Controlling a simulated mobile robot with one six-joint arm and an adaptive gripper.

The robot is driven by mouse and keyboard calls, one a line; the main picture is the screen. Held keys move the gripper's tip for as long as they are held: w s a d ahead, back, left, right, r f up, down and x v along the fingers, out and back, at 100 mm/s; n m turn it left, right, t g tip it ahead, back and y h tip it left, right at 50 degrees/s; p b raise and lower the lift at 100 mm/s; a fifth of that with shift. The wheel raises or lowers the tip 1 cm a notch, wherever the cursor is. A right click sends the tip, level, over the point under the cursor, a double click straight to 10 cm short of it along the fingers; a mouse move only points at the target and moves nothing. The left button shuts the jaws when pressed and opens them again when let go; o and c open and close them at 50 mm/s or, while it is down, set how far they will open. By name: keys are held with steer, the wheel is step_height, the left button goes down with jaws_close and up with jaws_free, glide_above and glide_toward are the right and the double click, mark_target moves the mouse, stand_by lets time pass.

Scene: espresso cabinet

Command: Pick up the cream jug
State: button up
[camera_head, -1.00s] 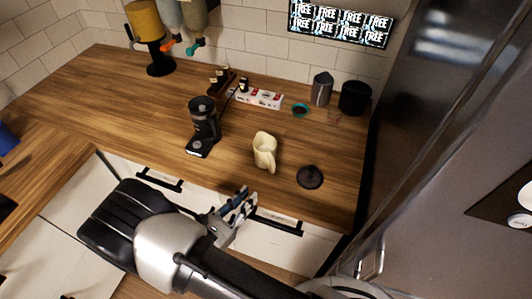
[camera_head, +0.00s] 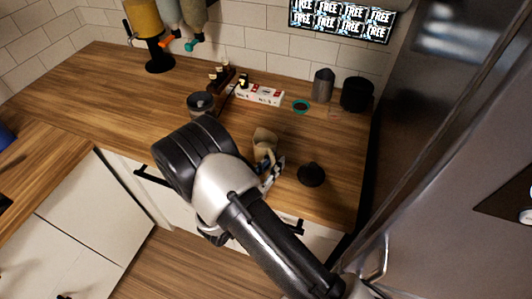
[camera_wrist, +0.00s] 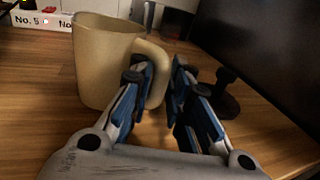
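The cream jug (camera_head: 264,137) stands upright on the wooden counter in the head view, partly hidden behind my gripper (camera_head: 270,172). In the wrist view the cream jug (camera_wrist: 103,58) is large at the left, with its handle toward the right. My gripper (camera_wrist: 163,92) has its blue-padded fingers apart. The left finger overlaps the jug's handle (camera_wrist: 156,70) in the picture, and the handle lies close to the gap between the fingers. I cannot tell whether a finger touches it.
A black tamper-like object (camera_head: 311,174) stands just right of the jug; it shows dark in the wrist view (camera_wrist: 222,95). A grinder (camera_head: 200,103) is partly hidden by my arm. A white box (camera_head: 260,94), a metal pitcher (camera_head: 322,85) and a black canister (camera_head: 356,94) stand behind.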

steer(key=shift+c, duration=0.4)
jaws_close()
steer(key=shift+r, duration=0.2)
